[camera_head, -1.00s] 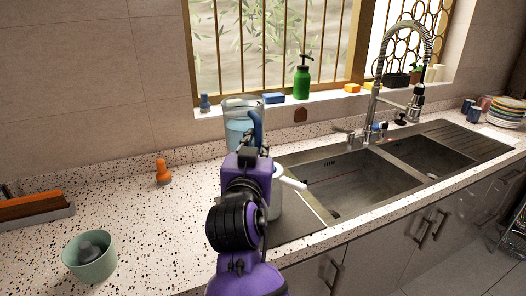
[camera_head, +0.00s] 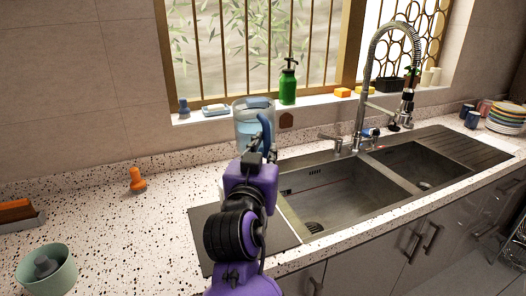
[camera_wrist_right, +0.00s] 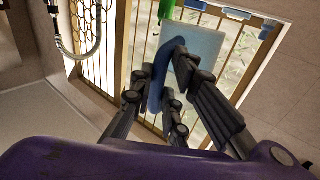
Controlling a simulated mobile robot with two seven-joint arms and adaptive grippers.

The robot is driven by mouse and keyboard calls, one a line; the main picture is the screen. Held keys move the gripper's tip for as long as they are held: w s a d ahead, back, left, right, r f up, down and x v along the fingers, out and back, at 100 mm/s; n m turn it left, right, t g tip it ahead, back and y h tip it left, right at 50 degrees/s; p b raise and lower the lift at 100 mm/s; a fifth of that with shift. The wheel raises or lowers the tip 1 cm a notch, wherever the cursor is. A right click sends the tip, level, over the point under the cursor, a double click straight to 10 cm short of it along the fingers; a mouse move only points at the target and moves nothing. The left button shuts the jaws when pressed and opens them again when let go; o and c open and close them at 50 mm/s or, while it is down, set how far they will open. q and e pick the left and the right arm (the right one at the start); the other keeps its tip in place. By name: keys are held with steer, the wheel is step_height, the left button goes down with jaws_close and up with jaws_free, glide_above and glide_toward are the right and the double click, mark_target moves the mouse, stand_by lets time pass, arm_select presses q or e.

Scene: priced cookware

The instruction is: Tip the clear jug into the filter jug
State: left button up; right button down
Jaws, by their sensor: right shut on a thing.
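The clear jug (camera_head: 243,133) has a blue handle (camera_head: 266,130) and bluish contents. It looks upright in the head view, in front of the window wall. My right gripper (camera_head: 257,154) is shut on its handle. In the right wrist view, the fingers (camera_wrist_right: 157,88) are around the blue handle (camera_wrist_right: 160,60), with the clear body (camera_wrist_right: 198,50) beyond. My right arm hides the jug's lower part. Only a small pale patch (camera_head: 221,188) shows left of my wrist; I cannot tell whether it is the filter jug. My left gripper is not in view.
A dark board (camera_head: 203,240) lies left of the double sink (camera_head: 345,190). A tall tap (camera_head: 364,90) stands behind the sink. A green bottle (camera_head: 288,84) stands on the sill. An orange-handled item (camera_head: 137,180) and a green mortar (camera_head: 47,272) stand left, with free counter between.

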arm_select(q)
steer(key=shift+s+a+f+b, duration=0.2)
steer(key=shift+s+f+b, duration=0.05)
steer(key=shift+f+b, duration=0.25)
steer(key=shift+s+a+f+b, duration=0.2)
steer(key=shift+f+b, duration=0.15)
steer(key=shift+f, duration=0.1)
arm_select(e)
steer(key=shift+w+d+f+n+t+y, duration=0.1)
steer(key=shift+d+f+n+t+y, duration=0.5)
steer(key=shift+n+y, duration=2.95)
steer(key=shift+w+d+f+n+t+y, duration=0.1)
steer(key=shift+f+n+t+y, duration=0.6)
steer(key=shift+n, duration=5.15)
steer(key=shift+d+f+n+t+y, duration=0.2)
steer(key=shift+n+t+y, duration=0.9)
steer(key=shift+n+y, duration=2.65)
